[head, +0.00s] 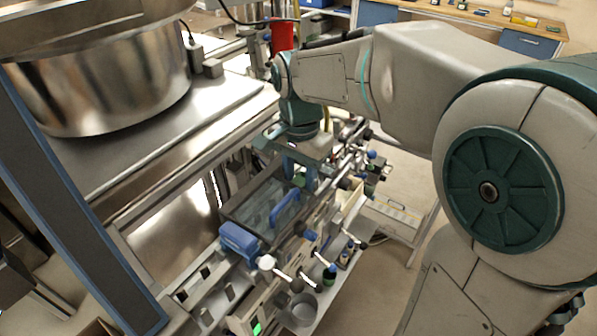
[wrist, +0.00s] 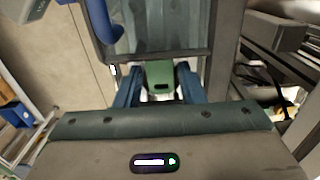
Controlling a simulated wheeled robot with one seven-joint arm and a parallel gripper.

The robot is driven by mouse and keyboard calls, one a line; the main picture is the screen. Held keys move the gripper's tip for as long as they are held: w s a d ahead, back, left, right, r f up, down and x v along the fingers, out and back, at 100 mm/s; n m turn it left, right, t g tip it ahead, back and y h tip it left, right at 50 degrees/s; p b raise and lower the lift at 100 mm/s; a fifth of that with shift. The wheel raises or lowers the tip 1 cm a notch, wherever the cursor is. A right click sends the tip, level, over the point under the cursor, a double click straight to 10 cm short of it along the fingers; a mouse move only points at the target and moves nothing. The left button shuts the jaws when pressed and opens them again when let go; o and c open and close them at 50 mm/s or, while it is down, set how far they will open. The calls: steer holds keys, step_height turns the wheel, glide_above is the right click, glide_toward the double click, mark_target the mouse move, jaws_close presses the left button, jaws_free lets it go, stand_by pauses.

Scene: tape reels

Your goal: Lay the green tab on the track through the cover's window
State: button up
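My gripper (head: 305,172) points down over the far end of the clear cover (head: 247,203) on the machine. In the wrist view its two blue fingers (wrist: 158,82) stand on either side of the green tab (wrist: 160,72) and appear shut on it. The tab has a dark slot in its face. The clear cover (wrist: 165,28), with a dark edge bar, lies just beyond the tab. The cover's blue handle (head: 285,210) stands on its right part. I cannot make out the window opening or the track; the gripper and cover edge hide that area.
A blue block (head: 238,240) sits at the cover's near end. Knobs and rods line the machine's right side, with a grey cup (head: 302,308) below. A large steel bowl (head: 105,85) stands at left. Open floor lies to the right.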

mark_target(300, 181)
steer(key=shift+o, duration=0.7)
steer(key=shift+r, duration=0.1)
steer(key=shift+r, duration=0.25)
step_height(300, 181, up, 12)
steer(key=r, duration=0.1)
steer(key=s+d+f+n+t, duration=0.3)
steer(key=s+d+f+n, duration=0.4)
steer(key=s+d+f, duration=0.4)
step_height(300, 181, down, 4)
steer(key=shift+s+d+f+n+t, duration=0.2)
steer(key=shift+s+d+n+t, duration=0.15)
steer(key=shift+s, duration=0.45)
